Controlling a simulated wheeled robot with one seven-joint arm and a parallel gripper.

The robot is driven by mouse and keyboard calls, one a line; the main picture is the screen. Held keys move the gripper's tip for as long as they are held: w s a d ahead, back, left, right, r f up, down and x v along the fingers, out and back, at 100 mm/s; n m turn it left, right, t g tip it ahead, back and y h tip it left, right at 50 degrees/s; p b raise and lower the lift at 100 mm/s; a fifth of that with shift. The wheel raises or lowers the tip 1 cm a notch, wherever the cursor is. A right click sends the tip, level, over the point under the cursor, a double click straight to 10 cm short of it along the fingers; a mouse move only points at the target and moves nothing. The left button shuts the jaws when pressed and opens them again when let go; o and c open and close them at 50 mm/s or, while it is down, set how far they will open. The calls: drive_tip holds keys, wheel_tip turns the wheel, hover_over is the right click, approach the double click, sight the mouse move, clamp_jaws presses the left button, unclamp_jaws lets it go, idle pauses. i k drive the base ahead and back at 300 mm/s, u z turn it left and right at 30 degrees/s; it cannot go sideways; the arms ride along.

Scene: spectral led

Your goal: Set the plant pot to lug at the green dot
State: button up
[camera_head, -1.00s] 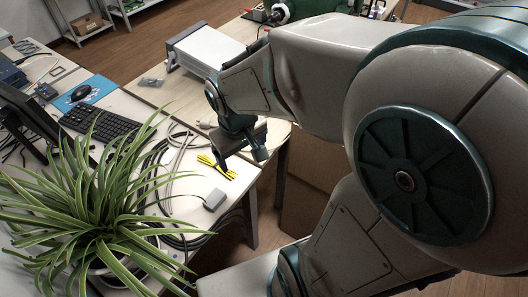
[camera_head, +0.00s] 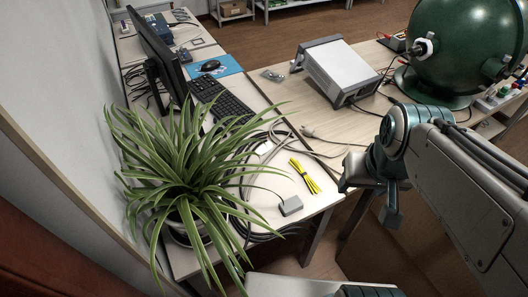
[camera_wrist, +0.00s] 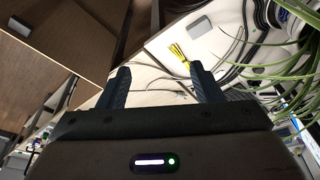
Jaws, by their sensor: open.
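The potted plant (camera_head: 190,165) has long, thin green leaves and stands on the near end of the left table. Its leaves hide most of the pot. In the wrist view, leaves of the plant (camera_wrist: 290,65) reach in at the right edge. My gripper (camera_head: 369,198) is right of the plant, beyond the table's right edge and well apart from it. In the wrist view my gripper (camera_wrist: 160,82) has its two fingers spread with nothing between them. I cannot make out a green dot in these views.
Coiled cables, a yellow cable-tie bundle (camera_head: 304,176) and a small grey box (camera_head: 291,205) lie right of the plant. A keyboard (camera_head: 222,99) and monitor (camera_head: 158,57) stand behind it. A white instrument (camera_head: 340,73) and green sphere (camera_head: 458,45) stand on the back table. A wall is at left.

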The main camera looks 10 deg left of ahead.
sight(197, 219)
drive_tip(key=u, duration=1.5)
drive_tip(key=k, duration=0.4)
drive_tip(key=u, duration=0.15)
drive_tip(key=i, duration=0.45)
drive_tip(key=u, duration=1.05)
drive_tip(key=k, duration=0.4)
drive_tip(key=z, duration=0.45)
